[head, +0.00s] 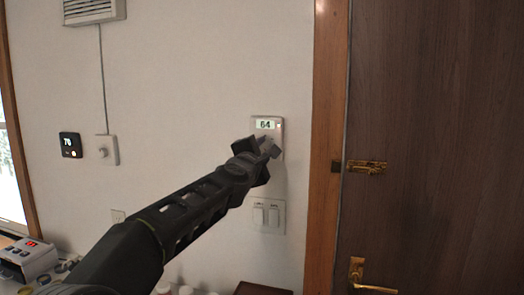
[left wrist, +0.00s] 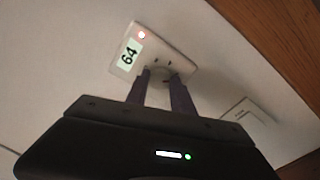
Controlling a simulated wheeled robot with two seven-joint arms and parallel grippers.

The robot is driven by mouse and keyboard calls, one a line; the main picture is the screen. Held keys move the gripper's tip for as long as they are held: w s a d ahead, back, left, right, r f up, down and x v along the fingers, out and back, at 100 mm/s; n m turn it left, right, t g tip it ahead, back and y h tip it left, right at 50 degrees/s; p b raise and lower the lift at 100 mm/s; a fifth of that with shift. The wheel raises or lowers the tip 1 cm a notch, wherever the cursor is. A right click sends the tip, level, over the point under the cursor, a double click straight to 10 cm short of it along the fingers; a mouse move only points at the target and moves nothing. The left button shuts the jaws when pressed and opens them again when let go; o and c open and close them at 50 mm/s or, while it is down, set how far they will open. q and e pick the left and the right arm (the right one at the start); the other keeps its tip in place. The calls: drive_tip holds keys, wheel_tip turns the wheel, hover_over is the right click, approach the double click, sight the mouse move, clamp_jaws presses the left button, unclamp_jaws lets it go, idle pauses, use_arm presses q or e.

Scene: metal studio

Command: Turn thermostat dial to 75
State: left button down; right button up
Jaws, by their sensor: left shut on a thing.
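The thermostat (head: 267,124) is a pale plate on the wall beside the door frame, and its display reads 64. In the left wrist view the thermostat (left wrist: 128,68) appears rotated, with a lit red light near the 64. Its round dial (left wrist: 160,73) sits between the fingertips of my left gripper (left wrist: 160,76). My left gripper also shows in the head view (head: 264,146), shut on the dial and covering most of it. My right gripper is not in view.
A double switch plate (head: 268,215) is just below the thermostat. A wooden door (head: 430,120) with brass latch (head: 366,167) and handle (head: 368,278) stands right. A black device reading 70 (head: 70,145) and a white knob plate (head: 105,149) are on the left wall.

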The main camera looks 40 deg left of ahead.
use_arm(q)
drive_tip(key=m, duration=0.7)
drive_tip(key=shift+f+h, duration=0.15)
drive_tip(key=shift+h, duration=0.15)
drive_tip(key=shift+m, duration=0.3)
drive_tip(key=c, duration=1.1)
unclamp_jaws()
drive_tip(key=shift+s, duration=0.15)
drive_tip(key=b+v, duration=0.1)
drive_tip(key=v, duration=0.6)
drive_tip(key=shift+s+d+f, duration=0.1)
drive_tip(key=shift+s, duration=0.15)
